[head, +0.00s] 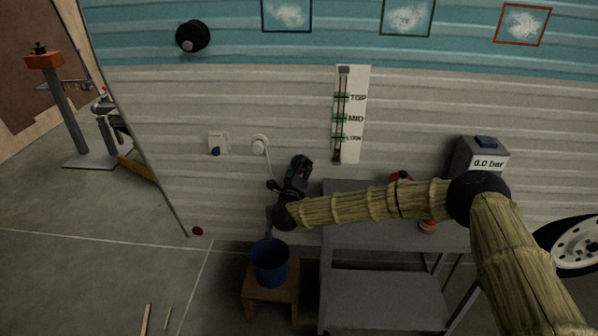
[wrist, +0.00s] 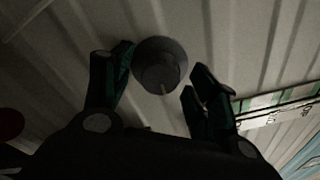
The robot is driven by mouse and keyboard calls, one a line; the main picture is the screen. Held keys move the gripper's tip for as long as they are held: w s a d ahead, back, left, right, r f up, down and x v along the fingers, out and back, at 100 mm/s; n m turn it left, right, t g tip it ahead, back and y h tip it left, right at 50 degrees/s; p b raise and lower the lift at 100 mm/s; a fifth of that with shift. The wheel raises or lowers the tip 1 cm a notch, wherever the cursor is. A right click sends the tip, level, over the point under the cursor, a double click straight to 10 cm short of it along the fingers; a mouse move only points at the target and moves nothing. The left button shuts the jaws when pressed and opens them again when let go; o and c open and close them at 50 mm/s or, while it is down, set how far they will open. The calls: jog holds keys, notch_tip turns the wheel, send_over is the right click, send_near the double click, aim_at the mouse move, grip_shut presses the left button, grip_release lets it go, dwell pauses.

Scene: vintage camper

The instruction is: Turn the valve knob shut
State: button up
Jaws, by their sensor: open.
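A round dark grey knob (wrist: 160,62) with a light pointer mark sits on the ribbed wall in the wrist view. It lies between the fingertips of my gripper (wrist: 164,70). The left finger is close beside the knob, and a gap shows on the right. Whether either finger touches it, I cannot tell. In the head view my gripper (head: 287,175) is open against the pale wall, above the blue bucket (head: 270,262). There it hides the knob.
A level gauge (head: 350,115) marked TOP and MID hangs above right of my gripper. A grey table (head: 388,297) stands to the right, with a box (head: 482,158) reading 0.0 bar behind. The bucket rests on a wooden stool (head: 257,291). Floor at left is mostly free.

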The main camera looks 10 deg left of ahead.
jog(key=c, duration=1)
jog(key=shift+s+d+f+n+t+y+p, duration=0.1)
jog(key=shift+n+t+y+p, duration=0.2)
jog(key=shift+n, duration=2.85)
jog(key=shift+w+a+f+n+t+y+p, duration=0.15)
jog(key=shift+n+y, duration=0.2)
jog(key=shift+n, duration=2.85)
jog(key=shift+s+d+n+t+y+p, duration=0.1)
jog(key=shift+s+d+n+y+p, duration=0.2)
jog(key=shift+n, duration=2.85)
jog(key=shift+w+a, duration=0.1)
jog(key=shift+w, duration=0.05)
